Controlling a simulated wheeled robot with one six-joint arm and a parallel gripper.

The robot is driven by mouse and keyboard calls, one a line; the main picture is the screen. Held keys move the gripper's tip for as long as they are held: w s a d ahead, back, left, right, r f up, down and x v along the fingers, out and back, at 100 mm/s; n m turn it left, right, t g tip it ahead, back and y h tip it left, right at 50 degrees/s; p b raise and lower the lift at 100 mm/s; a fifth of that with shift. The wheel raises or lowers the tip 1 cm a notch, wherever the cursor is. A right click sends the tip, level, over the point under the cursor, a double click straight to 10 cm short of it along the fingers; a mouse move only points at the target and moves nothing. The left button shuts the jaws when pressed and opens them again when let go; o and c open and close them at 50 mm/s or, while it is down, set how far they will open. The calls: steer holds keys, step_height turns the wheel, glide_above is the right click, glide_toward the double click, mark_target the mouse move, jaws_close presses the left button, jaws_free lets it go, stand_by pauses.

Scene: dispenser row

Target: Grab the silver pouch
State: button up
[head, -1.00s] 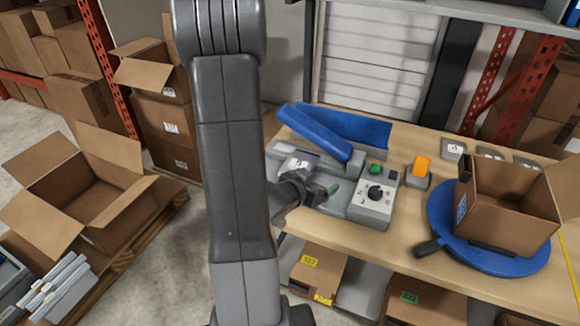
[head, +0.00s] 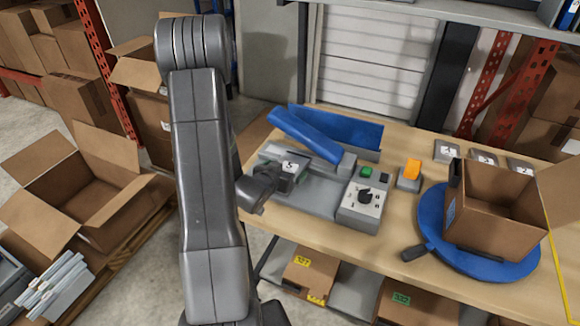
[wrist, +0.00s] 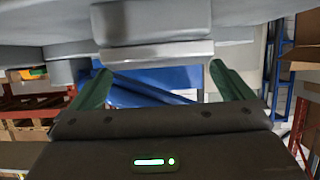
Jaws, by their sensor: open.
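The silver pouch (head: 287,168), grey with a white marked label, lies on the grey bed of the sealing machine (head: 318,200), below its raised blue arm.
Three similar grey labelled pieces (head: 483,158) lie at the back right of the wooden table (head: 400,225). An orange-topped button box (head: 410,175) stands right of the machine. An open carton (head: 495,210) sits on a blue turntable (head: 437,215). Open cartons stand on the left.

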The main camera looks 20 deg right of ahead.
mark_target(289, 167)
steer(key=shift+p+x, duration=0.35)
steer(key=shift+x, duration=1.3)
steer(key=c, duration=0.9)
steer(key=shift+r, duration=0.15)
